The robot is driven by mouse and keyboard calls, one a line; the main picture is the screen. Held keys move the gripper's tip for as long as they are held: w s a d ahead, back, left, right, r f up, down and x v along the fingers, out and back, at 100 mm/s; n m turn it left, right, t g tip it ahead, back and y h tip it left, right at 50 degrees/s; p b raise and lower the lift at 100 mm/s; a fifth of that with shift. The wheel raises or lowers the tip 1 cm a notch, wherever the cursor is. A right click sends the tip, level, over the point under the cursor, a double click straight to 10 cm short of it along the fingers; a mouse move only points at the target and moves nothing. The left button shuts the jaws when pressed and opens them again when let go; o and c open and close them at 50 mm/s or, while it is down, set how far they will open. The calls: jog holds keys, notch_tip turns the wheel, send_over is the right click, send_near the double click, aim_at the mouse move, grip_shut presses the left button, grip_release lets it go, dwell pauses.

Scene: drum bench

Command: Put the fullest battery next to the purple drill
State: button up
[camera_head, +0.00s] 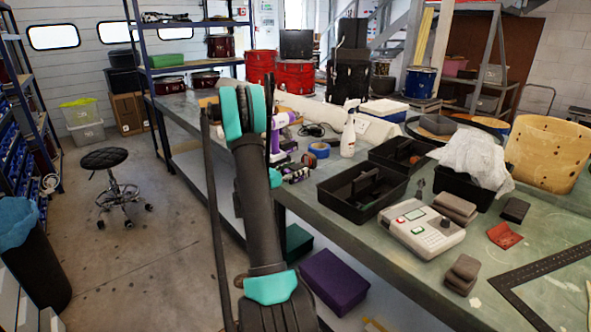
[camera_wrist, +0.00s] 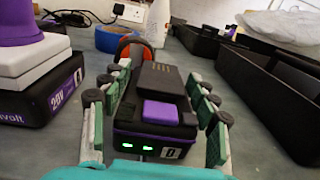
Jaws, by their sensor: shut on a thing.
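The purple drill stands upright at the left of the wrist view, with its purple handle (camera_wrist: 20,22) above a white foot and a black battery base marked 20V. It also shows in the head view (camera_head: 276,138), partly behind my arm. A black battery (camera_wrist: 150,145) with a purple button, a label and two green lights lit is between the fingers of my gripper (camera_wrist: 160,75). My gripper is shut on this battery. The battery is to the right of the drill, with a gap between them. In the head view my gripper is mostly hidden by my arm.
A blue tape roll (camera_wrist: 108,38) and an orange-and-black item (camera_wrist: 132,46) lie behind the battery. A spray bottle (camera_head: 348,132) stands beyond. A black tray (camera_wrist: 270,95) is at the right. A white tester with a small screen (camera_head: 422,228) is on the bench nearby.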

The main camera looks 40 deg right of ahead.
jog(key=o, duration=1.6)
jog(key=shift+c, duration=0.2)
jog(key=a, duration=1.2)
jog(key=s+a+f+m+t+y, duration=0.1)
jog(key=s+a+f+m+y, duration=0.2)
jog(key=s+a+m+y, duration=0.6)
jog(key=s+a+f+m+t+y, duration=0.2)
jog(key=s+a+m+y, duration=0.7)
jog(key=s+a, duration=1)
jog(key=a+f, duration=0.1)
jog(key=a, duration=0.2)
jog(key=shift+s+a+m, duration=0.15)
jog(key=shift+a+m, duration=0.05)
jog(key=shift+m, duration=0.2)
